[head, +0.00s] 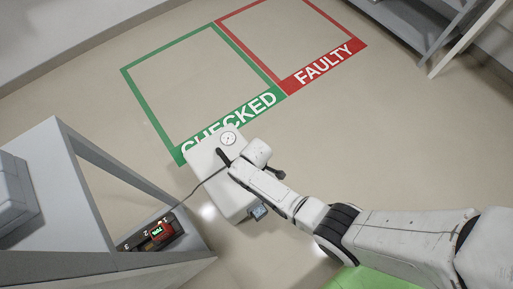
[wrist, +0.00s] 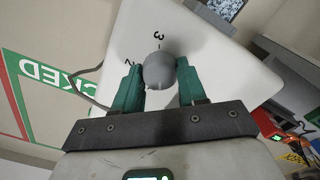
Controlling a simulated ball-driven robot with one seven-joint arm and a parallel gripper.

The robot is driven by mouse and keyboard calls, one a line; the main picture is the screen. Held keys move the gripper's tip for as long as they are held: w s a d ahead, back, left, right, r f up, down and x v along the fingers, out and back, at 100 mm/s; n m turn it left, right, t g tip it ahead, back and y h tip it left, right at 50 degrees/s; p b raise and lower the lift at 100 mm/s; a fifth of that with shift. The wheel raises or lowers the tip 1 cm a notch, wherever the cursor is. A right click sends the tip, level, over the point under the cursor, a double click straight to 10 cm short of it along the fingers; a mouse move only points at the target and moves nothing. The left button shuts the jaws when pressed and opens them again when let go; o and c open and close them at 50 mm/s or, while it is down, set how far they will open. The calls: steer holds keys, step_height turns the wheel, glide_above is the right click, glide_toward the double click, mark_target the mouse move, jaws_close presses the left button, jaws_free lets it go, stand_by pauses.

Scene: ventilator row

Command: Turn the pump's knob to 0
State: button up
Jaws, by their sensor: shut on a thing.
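A small pale mark shows on the knob's edge facing my palm. The 0 is not visible. In the head view my arm hides the knob.
A grey shelf unit (head: 75,165) stands at the left, with a red device with a lit green display (head: 161,232) in a numbered strip. A green CHECKED frame (head: 150,110) and a red FAULTY frame (head: 325,67) mark the floor. The floor inside both is mostly clear.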

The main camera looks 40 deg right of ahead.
steer(key=n+p, duration=0.1)
steer(key=n, duration=0.5)
steer(key=n+p, duration=0.1)
steer(key=n, duration=0.5)
steer(key=shift+n, duration=0.3)
stand_by(0.4)
steer(key=o, duration=1.1)
steer(key=shift+c, duration=0.2)
step_height(320, 180, up, 11)
steer(key=p, duration=0.5)
steer(key=shift+f, duration=0.1)
